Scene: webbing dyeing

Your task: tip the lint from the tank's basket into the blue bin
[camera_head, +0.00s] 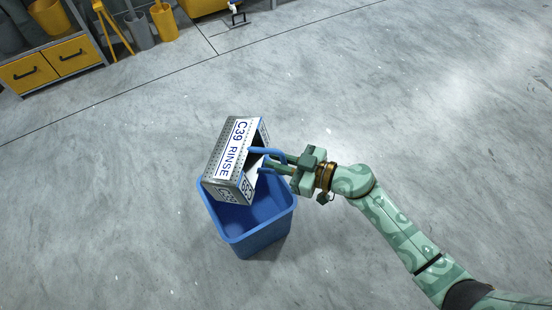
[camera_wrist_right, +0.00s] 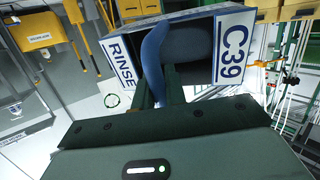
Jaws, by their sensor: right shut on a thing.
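My right gripper (camera_head: 270,161) is shut on the basket's blue handle (camera_head: 267,151). The handle also shows between the fingers in the right wrist view (camera_wrist_right: 153,57), with the basket's labelled sides (camera_wrist_right: 233,48) around it. A dark blue rounded mass shows inside the basket there; I cannot tell whether it is lint. No lint is distinguishable in the bin. My left gripper is out of view.
The bin stands on open grey concrete floor (camera_head: 120,180) with free room around it. A workbench with yellow drawers (camera_head: 52,66) stands at the far upper left. A yellow bucket (camera_head: 163,22) and a grey one (camera_head: 138,32) are next to it.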

